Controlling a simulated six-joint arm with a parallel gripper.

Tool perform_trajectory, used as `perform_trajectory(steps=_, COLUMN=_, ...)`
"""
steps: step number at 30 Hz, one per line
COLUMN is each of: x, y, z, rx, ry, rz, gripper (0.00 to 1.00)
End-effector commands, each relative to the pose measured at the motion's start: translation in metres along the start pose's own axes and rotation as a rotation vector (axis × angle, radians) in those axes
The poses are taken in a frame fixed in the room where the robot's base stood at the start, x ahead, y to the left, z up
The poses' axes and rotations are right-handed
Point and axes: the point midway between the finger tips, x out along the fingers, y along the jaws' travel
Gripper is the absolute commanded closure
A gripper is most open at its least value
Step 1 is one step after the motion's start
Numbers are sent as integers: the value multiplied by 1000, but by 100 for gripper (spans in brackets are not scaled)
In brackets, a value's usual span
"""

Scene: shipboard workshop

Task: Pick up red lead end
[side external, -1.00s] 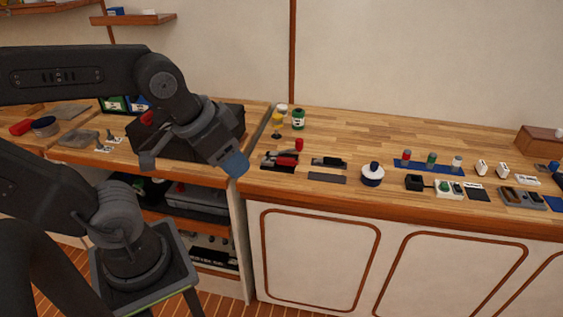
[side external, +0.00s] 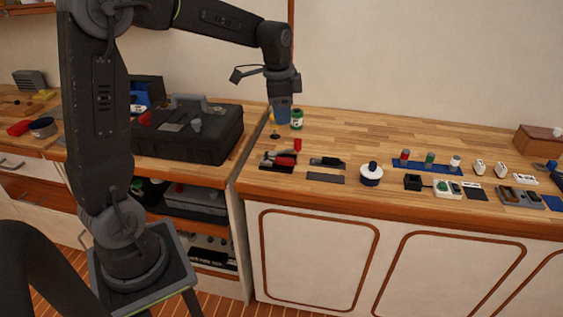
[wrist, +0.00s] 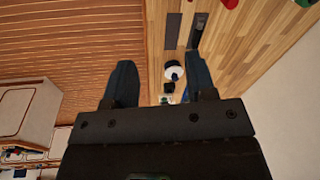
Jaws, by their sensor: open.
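My gripper (side external: 281,112) hangs over the back left of the right-hand bench, pointing down, with blue-grey fingers in front of or beside the green jar. In the wrist view, my gripper's fingers (wrist: 160,82) are spread apart with nothing held between them. A red-and-black item (side external: 284,160) lies on a dark strip near the bench's left end, below the gripper in the picture. A small upright red piece (side external: 297,145) stands just behind it. Which of these is the red lead end is too small to tell. A red thing (wrist: 229,3) is cut by the wrist view's top edge.
A green jar (side external: 297,120) stands close to the gripper. A black toolbox (side external: 190,135) is on the left bench. A white round pot with a dark top (side external: 371,176) and a blue strip of small parts (side external: 427,167) lie right. The bench's back middle is clear.

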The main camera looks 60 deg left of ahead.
Motion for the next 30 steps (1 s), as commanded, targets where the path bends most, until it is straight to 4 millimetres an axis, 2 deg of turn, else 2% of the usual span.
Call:
perform_trajectory(steps=1, x=18, y=-21, z=0, rx=34, ry=-23, rz=25, gripper=49)
perform_trajectory(steps=3, x=36, y=-43, z=2, rx=89, ry=-43, rz=52, gripper=49)
perform_trajectory(steps=6, x=59, y=-66, z=5, rx=153, ry=-60, rz=84, gripper=49)
perform_trajectory(steps=9, x=74, y=-80, z=8, rx=195, ry=-69, rz=105, gripper=49)
perform_trajectory(steps=16, x=98, y=-86, z=12, rx=223, ry=-75, rz=121, gripper=49)
perform_trajectory(steps=24, x=148, y=-80, z=16, rx=221, ry=-74, rz=120, gripper=49)
perform_trajectory(steps=30, x=166, y=-78, z=17, rx=221, ry=-73, rz=117, gripper=49)
